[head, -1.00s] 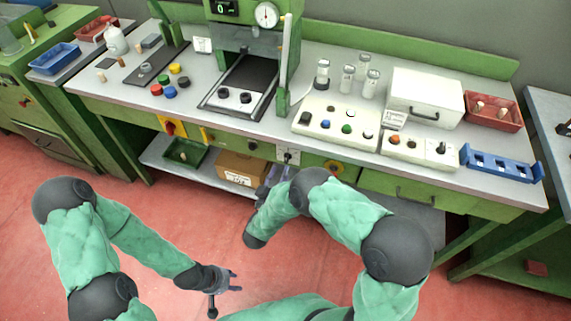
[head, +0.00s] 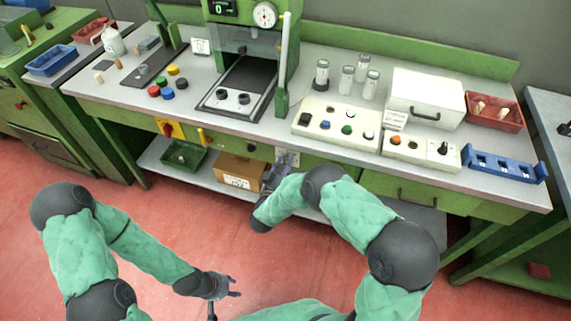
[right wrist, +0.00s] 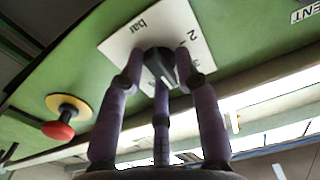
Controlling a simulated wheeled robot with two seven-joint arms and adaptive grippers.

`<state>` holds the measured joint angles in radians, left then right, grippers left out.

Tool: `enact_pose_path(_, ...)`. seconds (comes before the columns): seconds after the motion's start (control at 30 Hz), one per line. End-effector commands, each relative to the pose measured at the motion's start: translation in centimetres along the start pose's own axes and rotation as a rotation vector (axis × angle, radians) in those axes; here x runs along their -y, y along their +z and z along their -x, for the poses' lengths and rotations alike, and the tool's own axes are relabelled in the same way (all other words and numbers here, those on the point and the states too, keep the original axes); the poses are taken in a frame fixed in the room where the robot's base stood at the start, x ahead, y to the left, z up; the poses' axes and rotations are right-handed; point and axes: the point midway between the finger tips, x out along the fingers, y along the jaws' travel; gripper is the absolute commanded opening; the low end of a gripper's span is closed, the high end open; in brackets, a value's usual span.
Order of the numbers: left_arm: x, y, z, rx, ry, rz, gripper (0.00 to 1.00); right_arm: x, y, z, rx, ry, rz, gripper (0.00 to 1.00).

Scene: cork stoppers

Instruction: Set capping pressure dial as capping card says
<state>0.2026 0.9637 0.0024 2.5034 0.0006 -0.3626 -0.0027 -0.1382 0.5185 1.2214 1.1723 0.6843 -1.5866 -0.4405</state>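The pressure dial is a black knob (right wrist: 158,68) on a white plate (right wrist: 188,22) marked "bar" and "2" on the green bench front. In the head view the plate (head: 291,158) shows beside my right gripper (head: 274,174), which hides the knob. In the right wrist view my right gripper's purple fingers (right wrist: 160,72) reach around the knob, close to its sides; contact is unclear. My left gripper (head: 229,286) is open and empty, low over the floor. A small white card (head: 201,47) stands left of the press and another (head: 395,119) before the white case; their text is too small to read.
A red button on a yellow disc (right wrist: 60,122) is left of the dial in the right wrist view. A cardboard box (head: 239,170) and green tray (head: 184,155) sit on the lower shelf. A round gauge (head: 264,15) is on the press.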

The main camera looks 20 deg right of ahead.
Motion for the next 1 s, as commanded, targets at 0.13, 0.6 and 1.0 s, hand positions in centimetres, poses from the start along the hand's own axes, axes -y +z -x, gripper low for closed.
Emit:
enact_pose_path(0.13, 0.0, 0.0, 0.0, 0.0, 0.0, 0.0, 0.4, -0.2, 0.1, 0.0, 0.001, 0.007, 0.003, 0.0)
enact_pose_path(0.6, -0.3, 0.0, 0.9, 0.0, 0.0, 0.0, 0.4, -0.4, 0.0, 0.0, 0.004, 0.011, 0.192, 0.0)
enact_pose_path(1.0, -0.8, 0.1, 2.3, 0.0, 0.0, 0.0, 0.4, -0.4, -0.2, -0.1, 0.007, 0.013, 0.545, 0.0)
